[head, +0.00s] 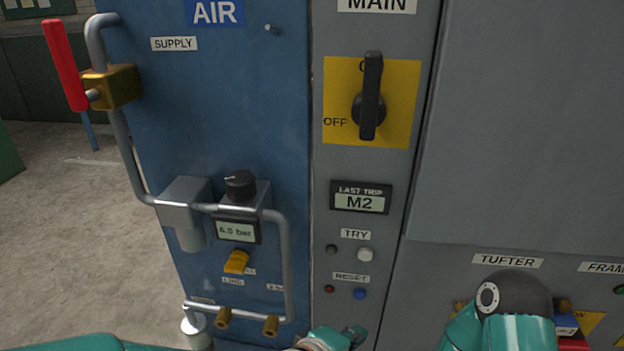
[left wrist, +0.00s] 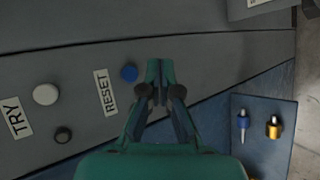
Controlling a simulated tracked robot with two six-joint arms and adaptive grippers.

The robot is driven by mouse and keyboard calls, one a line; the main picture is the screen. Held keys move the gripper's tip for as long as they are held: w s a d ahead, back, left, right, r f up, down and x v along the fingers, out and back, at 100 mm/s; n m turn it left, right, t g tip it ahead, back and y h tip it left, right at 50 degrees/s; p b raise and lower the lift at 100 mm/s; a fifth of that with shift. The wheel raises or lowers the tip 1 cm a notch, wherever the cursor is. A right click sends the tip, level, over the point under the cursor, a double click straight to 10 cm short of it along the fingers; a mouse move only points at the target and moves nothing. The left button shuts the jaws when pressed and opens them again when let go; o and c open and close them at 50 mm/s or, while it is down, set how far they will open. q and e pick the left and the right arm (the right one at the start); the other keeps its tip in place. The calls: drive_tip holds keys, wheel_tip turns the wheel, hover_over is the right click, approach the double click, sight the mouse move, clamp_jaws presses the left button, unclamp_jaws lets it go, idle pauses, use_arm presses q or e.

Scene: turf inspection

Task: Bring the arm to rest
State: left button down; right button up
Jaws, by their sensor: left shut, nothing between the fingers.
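My left gripper (head: 354,334) is at the bottom middle of the head view, low in front of the grey panel. In the left wrist view its fingers (left wrist: 160,68) are together and hold nothing. There the fingertips appear just right of the blue reset button (left wrist: 129,73); I cannot tell how large the gap to the panel is. The same blue button (head: 360,294) shows above the gripper in the head view. A teal and black part of my right arm is at the lower right; the right gripper is out of view.
A white try button (head: 365,254) sits above reset. Open floor (head: 75,240) lies left.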

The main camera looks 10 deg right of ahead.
use_arm(q)
drive_tip(key=a+f+n+y, duration=0.1)
drive_tip(key=a+f, duration=0.4)
drive_tip(key=f, duration=0.1)
drive_tip(key=w+a+f+n+g+y, duration=0.1)
drive_tip(key=a+f+n+y, duration=0.1)
drive_tip(key=a+f, duration=0.4)
drive_tip(key=w+a+f+n+g+y, duration=0.1)
drive_tip(key=a+f, duration=0.5)
drive_tip(key=f, duration=0.1)
drive_tip(key=shift+w+a+f, duration=0.15)
drive_tip(key=shift+f, duration=0.1)
drive_tip(key=s+a+f+m+g, duration=0.2)
drive_tip(key=s+a+f+m, duration=0.1)
drive_tip(key=s+f+m, duration=0.2)
drive_tip(key=s+a+f+m+g, duration=0.2)
drive_tip(key=s+a+f+m, duration=0.2)
drive_tip(key=s, duration=0.5)
drive_tip(key=shift+f+m+g+y, duration=0.4)
drive_tip(key=shift+f+m, duration=0.6)
drive_tip(key=shift+f, duration=0.4)
